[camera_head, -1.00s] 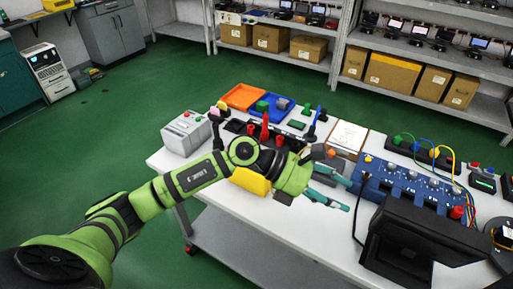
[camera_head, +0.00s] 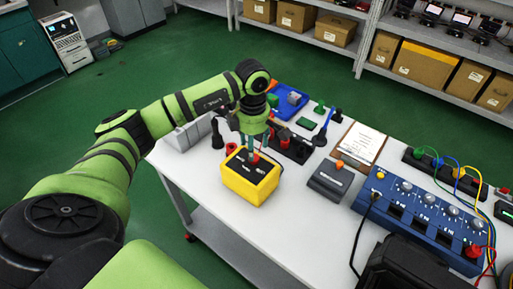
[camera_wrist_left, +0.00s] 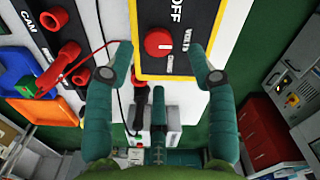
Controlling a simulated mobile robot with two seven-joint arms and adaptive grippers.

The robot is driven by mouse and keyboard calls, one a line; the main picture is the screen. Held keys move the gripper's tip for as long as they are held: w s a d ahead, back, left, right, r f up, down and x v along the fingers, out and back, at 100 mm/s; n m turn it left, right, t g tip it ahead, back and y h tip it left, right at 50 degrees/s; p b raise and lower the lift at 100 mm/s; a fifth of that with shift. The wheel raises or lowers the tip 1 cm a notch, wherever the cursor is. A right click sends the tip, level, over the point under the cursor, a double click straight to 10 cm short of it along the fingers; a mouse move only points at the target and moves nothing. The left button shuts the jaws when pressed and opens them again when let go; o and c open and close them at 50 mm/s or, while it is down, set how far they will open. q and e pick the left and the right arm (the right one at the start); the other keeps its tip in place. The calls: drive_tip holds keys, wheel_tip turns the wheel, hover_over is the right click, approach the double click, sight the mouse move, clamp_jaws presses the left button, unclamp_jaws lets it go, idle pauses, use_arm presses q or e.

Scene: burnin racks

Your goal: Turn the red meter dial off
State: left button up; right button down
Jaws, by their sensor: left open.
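The yellow meter (camera_head: 246,189) with a black face sits at the near left part of the white table. Its red dial shows in the left wrist view (camera_wrist_left: 158,44) with a white pointer mark, below the word OFF and beside the word VOLTS. In the head view the dial is largely hidden by my fingers. My left gripper (camera_head: 251,146) is over the meter and points down. In the left wrist view its teal fingers (camera_wrist_left: 161,52) are spread open, one on each side of the dial. I see no contact with it.
A dark grey box with an orange knob (camera_head: 329,181) stands right of the meter. A blue instrument panel (camera_head: 415,215) with cables is at the right. A clipboard (camera_head: 362,143) lies behind. Red and black probes stand close behind the meter.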

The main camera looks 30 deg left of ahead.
use_arm(q)
wheel_tip(320, 180, down, 4)
drive_tip(key=shift+r+p, duration=0.2)
drive_tip(key=shift+p, duration=0.35)
drive_tip(key=shift+f, duration=0.4)
drive_tip(key=shift+w, duration=0.1)
drive_tip(key=c, duration=1.1)
clamp_jaws()
drive_tip(key=shift+f+n+b, duration=0.15)
drive_tip(key=shift+n+b, duration=0.7)
drive_tip(key=shift+n, duration=0.45)
drive_tip(key=n+b, duration=0.1)
drive_tip(key=n, duration=0.1)
drive_tip(key=shift+n, duration=0.4)
drive_tip(key=n+b, duration=0.1)
drive_tip(key=n, duration=0.2)
drive_tip(key=shift+n+b, duration=0.65)
drive_tip(key=shift+n, duration=1.05)
use_arm(e)
drive_tip(key=shift+s+a+f, duration=0.1)
drive_tip(key=shift+s+f, duration=0.1)
drive_tip(key=shift+f, duration=0.65)
drive_tip(key=shift+s+a+f, duration=0.1)
drive_tip(key=shift+s+f, duration=0.05)
drive_tip(key=shift+f, duration=0.7)
